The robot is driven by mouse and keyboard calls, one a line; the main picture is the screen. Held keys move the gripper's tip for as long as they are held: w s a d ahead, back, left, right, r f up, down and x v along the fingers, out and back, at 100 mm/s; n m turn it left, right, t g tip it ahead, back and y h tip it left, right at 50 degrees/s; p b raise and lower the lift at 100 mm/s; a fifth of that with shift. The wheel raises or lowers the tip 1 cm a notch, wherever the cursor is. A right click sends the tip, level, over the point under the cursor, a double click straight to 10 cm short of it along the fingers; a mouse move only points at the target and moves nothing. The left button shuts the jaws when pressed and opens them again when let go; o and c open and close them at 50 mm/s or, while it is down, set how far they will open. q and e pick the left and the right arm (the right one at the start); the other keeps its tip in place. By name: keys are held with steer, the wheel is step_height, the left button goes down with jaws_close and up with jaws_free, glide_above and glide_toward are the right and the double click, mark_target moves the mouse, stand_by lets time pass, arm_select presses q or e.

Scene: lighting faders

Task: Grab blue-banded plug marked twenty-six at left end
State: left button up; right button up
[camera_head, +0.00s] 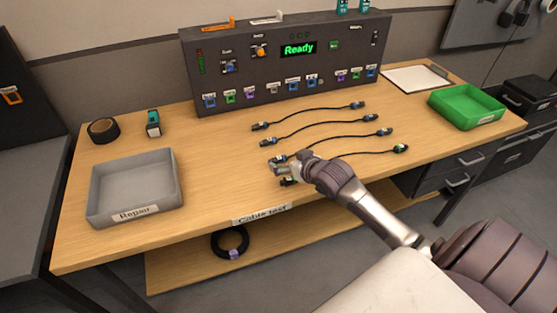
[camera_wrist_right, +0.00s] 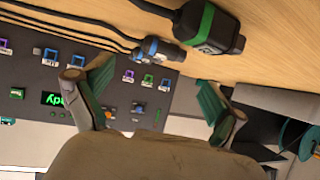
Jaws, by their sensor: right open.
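My right gripper (camera_head: 281,169) is open and empty, low over the left ends of the two nearest cables on the bench. In the right wrist view, the gap between its green-padded fingers (camera_wrist_right: 157,80) shows below a blue-banded plug (camera_wrist_right: 163,51). That plug lies on the wood, apart from the fingers. A larger, closer green-banded plug (camera_wrist_right: 210,28) lies beside it. In the head view, the third cable's left plug (camera_head: 276,161) is partly hidden by the gripper, and the nearest cable's left plug (camera_head: 288,182) shows just below it. No number is readable. My left gripper is out of view.
Two more cables with left plugs (camera_head: 261,127) lie farther back. A grey Repair tray (camera_head: 168,187) stands at left, a green tray (camera_head: 483,119) at right. The dark tester panel (camera_head: 268,72) reads Ready. Bare wood lies between the Repair tray and the cables.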

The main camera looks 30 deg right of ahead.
mark_target(278, 158)
steer(key=x, duration=0.5)
steer(key=shift+a+f, duration=0.1)
steer(key=c, duration=1.2)
steer(key=shift+c, duration=0.2)
steer(key=shift+r, duration=0.2)
